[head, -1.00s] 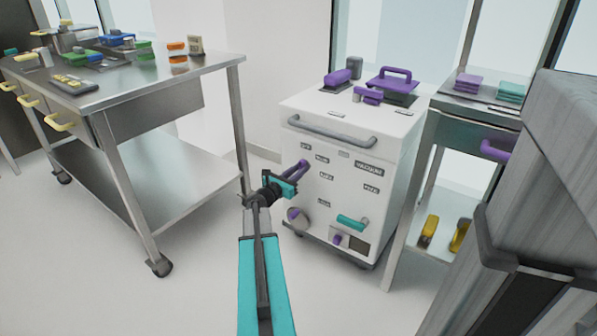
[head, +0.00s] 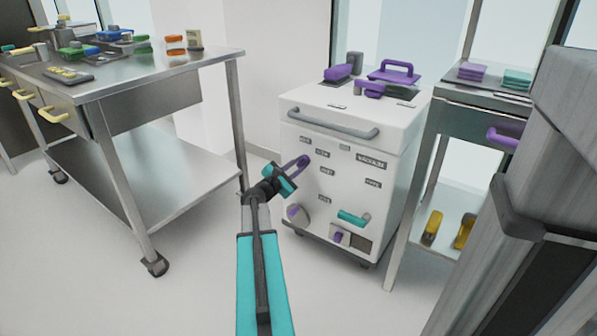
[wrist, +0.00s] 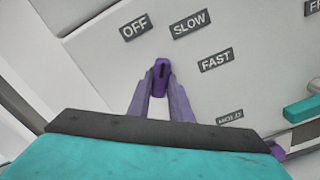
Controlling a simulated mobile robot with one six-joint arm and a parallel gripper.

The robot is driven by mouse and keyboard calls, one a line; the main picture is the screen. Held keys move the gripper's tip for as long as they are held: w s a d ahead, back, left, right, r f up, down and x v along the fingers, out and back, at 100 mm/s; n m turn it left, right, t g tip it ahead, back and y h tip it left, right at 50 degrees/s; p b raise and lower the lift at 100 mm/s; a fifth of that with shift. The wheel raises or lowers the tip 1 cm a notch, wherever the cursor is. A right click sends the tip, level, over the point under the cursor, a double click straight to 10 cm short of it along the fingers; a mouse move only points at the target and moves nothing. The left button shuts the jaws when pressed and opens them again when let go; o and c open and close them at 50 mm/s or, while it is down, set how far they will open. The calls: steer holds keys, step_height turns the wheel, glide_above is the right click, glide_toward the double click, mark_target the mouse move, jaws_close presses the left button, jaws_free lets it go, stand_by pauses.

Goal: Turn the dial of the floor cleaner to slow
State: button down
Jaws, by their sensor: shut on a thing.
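The floor cleaner (head: 300,118) is a white, box-shaped cabinet with labels on its front. In the wrist view its purple dial knob (wrist: 162,67) has a dark mark along it, pointing roughly upward. The OFF label (wrist: 134,27) is up and left of the knob, the SLOW label (wrist: 188,23) up and right, and the FAST label (wrist: 215,60) to the right. My gripper (wrist: 161,82) is shut on the knob, one finger on each side. In the head view my gripper (head: 302,162) meets the upper left of the front panel and hides the dial.
The cleaner's front also has a grey handle bar (head: 333,124), a teal handle (head: 353,217) and a round part (head: 297,213) low down. A steel table (head: 150,75) stands left and a steel cart (head: 470,130) right. Open floor (head: 190,260) lies between table and cleaner.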

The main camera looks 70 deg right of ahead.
steer(key=shift+f+m+b, duration=0.1)
steer(key=shift+m+b, duration=1.1)
steer(key=shift+m, duration=0.3)
steer(key=c, duration=1.6)
jaws_free()
steer(key=shift+a, duration=0.1)
steer(key=p+v, duration=0.4)
steer(key=v, duration=0.9)
steer(key=shift+w+a, duration=0.1)
steer(key=shift+a, duration=0.25)
steer(key=shift+w, duration=0.1)
